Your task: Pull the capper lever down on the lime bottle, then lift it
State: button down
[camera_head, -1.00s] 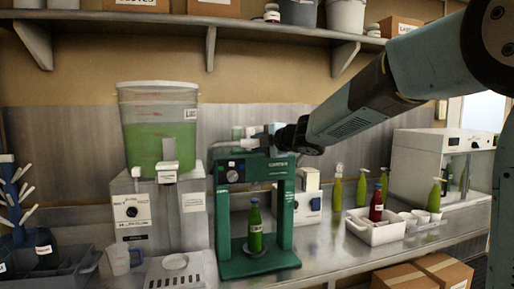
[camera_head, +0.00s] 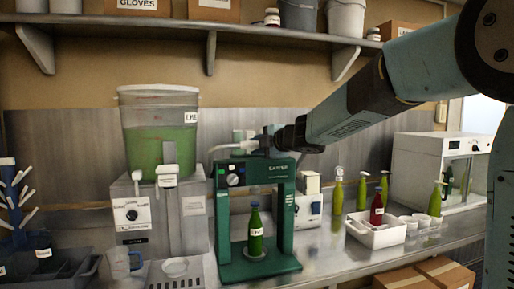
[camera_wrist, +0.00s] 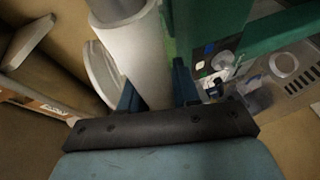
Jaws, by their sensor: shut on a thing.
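The green capper (camera_head: 223,222) stands on the bench with its frame upright. The green lime bottle (camera_head: 255,243) stands upright on the capper's base, under its head. The pale capper lever (camera_head: 236,147) sits at the top of the capper, partly hidden by my gripper (camera_head: 262,142). In the wrist view, the white lever (camera_wrist: 143,50) passes between the two blue fingers of my gripper (camera_wrist: 157,92), which is shut on it. The bottle cap is too small to judge.
A dispenser with green liquid (camera_head: 160,135) stands left of the capper. A white tray (camera_head: 375,235) with a red bottle is on the right, near several green bottles. A shelf (camera_head: 150,22) with buckets and boxes hangs above.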

jog(key=shift+a, duration=0.1)
dwell(0.7)
jog(key=c, duration=0.9)
grip_release()
jog(key=v, duration=1.3)
jog(key=shift+s+d, duration=0.25)
jog(key=shift+d, duration=0.1)
jog(key=shift+c, duration=0.2)
